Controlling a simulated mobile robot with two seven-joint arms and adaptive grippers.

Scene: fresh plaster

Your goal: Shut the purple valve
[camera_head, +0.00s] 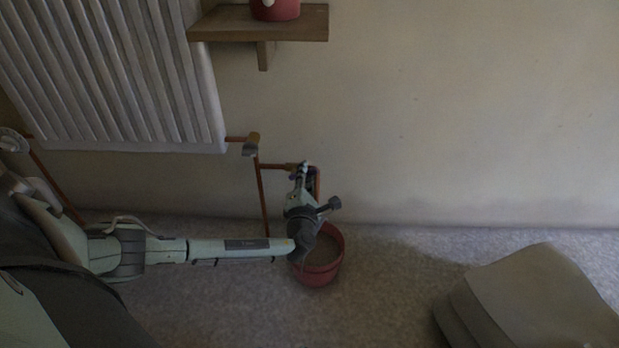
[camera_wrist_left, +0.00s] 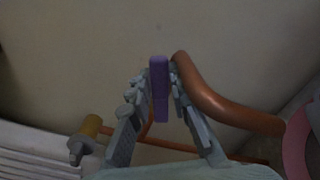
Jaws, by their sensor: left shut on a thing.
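The purple valve shows in the left wrist view as a purple bar (camera_wrist_left: 159,88) between the fingers. In the head view only a small purple patch of the valve (camera_head: 292,174) shows beside my gripper, at the copper pipe. My left gripper (camera_head: 304,172) reaches the pipe from below, with its arm coming in from the left. In the left wrist view the left gripper (camera_wrist_left: 158,80) is shut on the purple bar. The valve's body is mostly hidden by the gripper. My right gripper is not in view.
A copper pipe (camera_wrist_left: 215,100) bends close beside the fingers. A red bucket (camera_head: 325,272) stands on the floor below my wrist. A radiator (camera_head: 110,75) hangs at left, with a brass-and-grey valve (camera_head: 251,145). A wooden shelf (camera_head: 225,24) is above.

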